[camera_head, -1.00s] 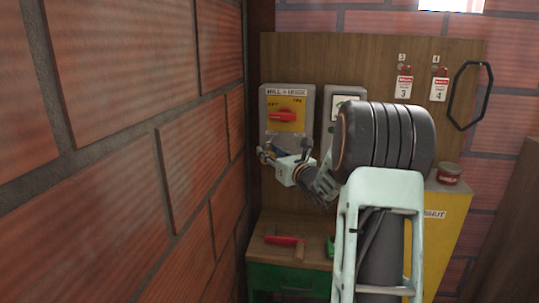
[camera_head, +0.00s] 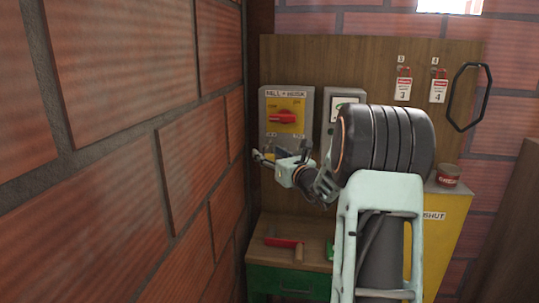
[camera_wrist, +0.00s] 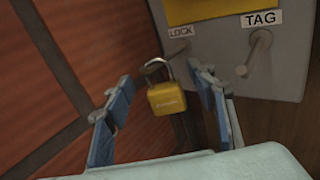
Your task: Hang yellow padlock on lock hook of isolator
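The yellow padlock (camera_wrist: 166,98) is upright in the wrist view, its shackle up at the lock hook (camera_wrist: 155,68) under the LOCK label. The shackle appears to hang around the hook's rod. My gripper (camera_wrist: 163,92) is open, with its blue-padded fingers apart on both sides of the padlock and a visible gap to it. The isolator (camera_head: 287,115) is a grey box with a yellow plate and red handle in the head view. My gripper (camera_head: 266,153) is just below its lower edge there. The padlock cannot be made out in the head view.
A TAG peg (camera_wrist: 258,50) sticks out right of the hook. A brick wall (camera_head: 180,150) stands close on the left. Red- and green-handled items lie on the bench (camera_head: 270,222) below. Tags (camera_head: 403,88) and a black hanging ring (camera_head: 452,95) are on the board.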

